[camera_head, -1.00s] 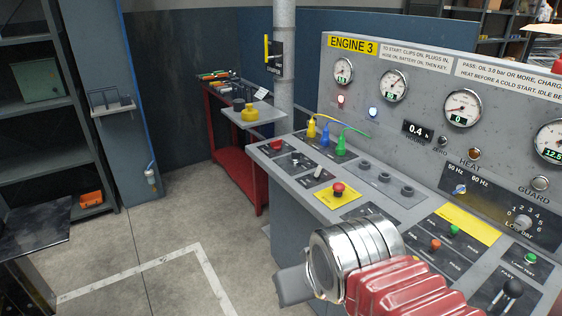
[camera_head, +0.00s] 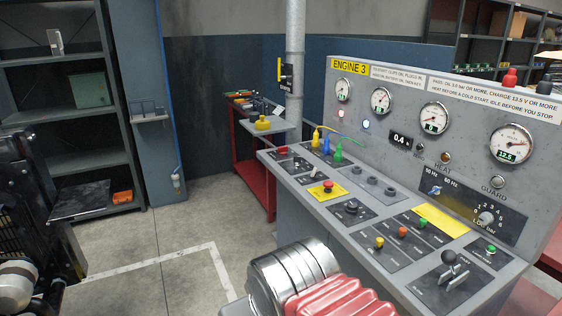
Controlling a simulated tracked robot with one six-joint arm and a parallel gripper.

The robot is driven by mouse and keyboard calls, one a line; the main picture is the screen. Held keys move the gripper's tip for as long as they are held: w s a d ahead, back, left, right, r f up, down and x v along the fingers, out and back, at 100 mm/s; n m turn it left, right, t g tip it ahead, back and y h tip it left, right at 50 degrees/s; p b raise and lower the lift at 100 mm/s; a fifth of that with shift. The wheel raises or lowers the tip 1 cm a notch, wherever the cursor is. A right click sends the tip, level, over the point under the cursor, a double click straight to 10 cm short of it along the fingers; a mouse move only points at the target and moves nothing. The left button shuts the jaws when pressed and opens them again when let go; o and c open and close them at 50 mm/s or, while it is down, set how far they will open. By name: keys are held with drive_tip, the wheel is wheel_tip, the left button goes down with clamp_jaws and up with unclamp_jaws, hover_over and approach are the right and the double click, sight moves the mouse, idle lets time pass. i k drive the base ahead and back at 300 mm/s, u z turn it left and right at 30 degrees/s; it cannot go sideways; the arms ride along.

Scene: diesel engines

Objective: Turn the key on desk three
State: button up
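The desk marked "ENGINE 3" (camera_head: 348,66) stands at the right with its sloped control top (camera_head: 290,192). A small dark round switch (camera_head: 351,207) sits on a black plate near the desk's front edge, right of a red mushroom button (camera_head: 328,186) on a yellow plate. It may be the key switch, but no key shape is clear at this size. My arm, chrome and red, rises from the bottom edge in front of the desk. My gripper's fingers do not show.
Yellow, blue and green plugs (camera_head: 337,153) with cables stand at the desk's back left. A black lever (camera_head: 450,266) stands at its right end. A red trolley (camera_head: 255,172) is beyond it. Shelves (camera_head: 60,99) and dark machinery (camera_head: 35,215) are left; the floor between is open.

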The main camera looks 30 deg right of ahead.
sight(297, 159)
drive_tip(key=u, duration=0.15)
drive_tip(key=i, duration=2.25)
drive_tip(key=z, duration=0.55)
drive_tip(key=i, duration=0.7)
drive_tip(key=z, duration=1.05)
drive_tip(key=i, duration=0.95)
drive_tip(key=z, duration=0.55)
